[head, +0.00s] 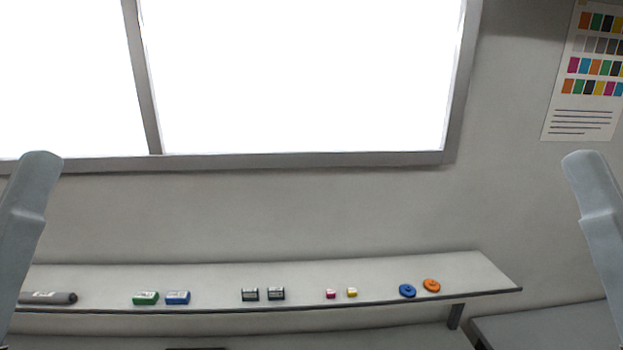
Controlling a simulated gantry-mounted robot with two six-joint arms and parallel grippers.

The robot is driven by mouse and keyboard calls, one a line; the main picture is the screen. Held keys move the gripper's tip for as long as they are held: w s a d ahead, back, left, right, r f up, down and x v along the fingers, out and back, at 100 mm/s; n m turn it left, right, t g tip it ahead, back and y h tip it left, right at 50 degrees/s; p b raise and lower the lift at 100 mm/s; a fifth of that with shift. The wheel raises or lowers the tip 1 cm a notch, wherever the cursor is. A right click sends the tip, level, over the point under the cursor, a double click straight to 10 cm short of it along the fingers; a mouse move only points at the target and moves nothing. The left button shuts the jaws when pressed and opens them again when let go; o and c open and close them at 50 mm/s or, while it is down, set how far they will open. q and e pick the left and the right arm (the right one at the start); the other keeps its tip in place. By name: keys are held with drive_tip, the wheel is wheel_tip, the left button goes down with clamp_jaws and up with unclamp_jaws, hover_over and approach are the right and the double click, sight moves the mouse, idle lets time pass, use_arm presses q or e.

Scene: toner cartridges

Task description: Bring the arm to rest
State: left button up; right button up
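A link of my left arm (24,220) stands upright at the left edge of the head view, and a link of my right arm (600,225) stands at the right edge. Both slant slightly. Neither gripper shows, so what they hold cannot be seen. A dark grey cylinder (62,298), possibly a toner cartridge, lies at the left end of the wall shelf (350,274), partly hidden behind my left arm.
The shelf also bears a green box (145,298), a blue box (178,297), two dark boxes (250,294), small magenta (331,294) and yellow (352,292) pieces, and blue (407,290) and orange (432,285) discs. A grey surface (550,328) lies lower right.

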use_arm(q)
wheel_tip(320, 180, up, 15)
drive_tip(key=p, duration=1.2)
use_arm(e)
wheel_tip(320, 180, up, 15)
use_arm(q)
wheel_tip(320, 180, down, 34)
drive_tip(key=b, duration=3.4)
use_arm(e)
wheel_tip(320, 180, down, 34)
drive_tip(key=shift+y, duration=0.3)
use_arm(q)
drive_tip(key=shift+w, duration=0.1)
use_arm(e)
drive_tip(key=shift+w, duration=0.1)
